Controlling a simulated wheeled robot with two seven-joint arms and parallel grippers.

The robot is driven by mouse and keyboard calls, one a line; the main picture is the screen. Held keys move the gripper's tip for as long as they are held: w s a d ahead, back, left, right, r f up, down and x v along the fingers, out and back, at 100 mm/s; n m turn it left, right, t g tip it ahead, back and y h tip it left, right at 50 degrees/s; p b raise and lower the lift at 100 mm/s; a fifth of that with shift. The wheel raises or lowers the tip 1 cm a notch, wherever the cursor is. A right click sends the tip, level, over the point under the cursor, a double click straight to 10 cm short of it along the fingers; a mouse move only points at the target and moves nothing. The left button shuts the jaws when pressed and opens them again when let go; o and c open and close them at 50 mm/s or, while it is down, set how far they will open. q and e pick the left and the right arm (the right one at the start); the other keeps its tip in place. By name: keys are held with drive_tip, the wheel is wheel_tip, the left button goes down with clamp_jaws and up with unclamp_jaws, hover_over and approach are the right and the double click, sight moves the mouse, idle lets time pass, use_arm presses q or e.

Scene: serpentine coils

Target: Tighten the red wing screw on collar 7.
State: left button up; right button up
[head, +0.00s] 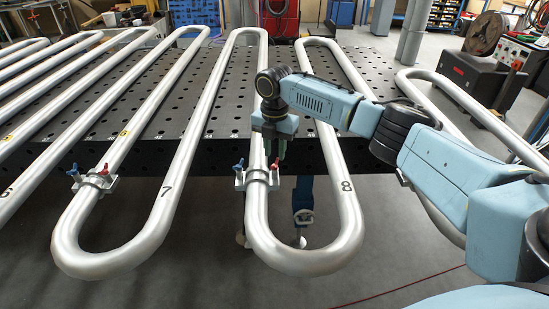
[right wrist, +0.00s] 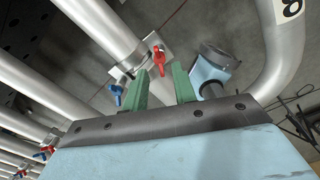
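Two collars with one blue and one red wing screw each show in the head view. The left collar (head: 95,181) is on the bend marked 7. The other collar (head: 257,179) is on the bend marked 8. My right gripper (head: 275,152) points down just above this second collar, by its red wing screw (head: 275,164). In the right wrist view my right gripper (right wrist: 161,78) is open and empty. That red wing screw (right wrist: 159,60) lies just beyond the gap between the fingertips, apparently apart from them. Its blue wing screw (right wrist: 117,95) is outside the left finger. My left gripper is not in view.
A dark perforated table (head: 225,150) lies under the silver serpentine tubes, whose bends overhang its front edge. A blue table leg (head: 303,193) stands below, to the right of the second collar. Open floor (head: 205,255) lies in front. Machines and shelves stand behind.

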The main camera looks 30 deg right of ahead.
sight(275, 161)
drive_tip(key=shift+f, duration=1.55)
clamp_jaws()
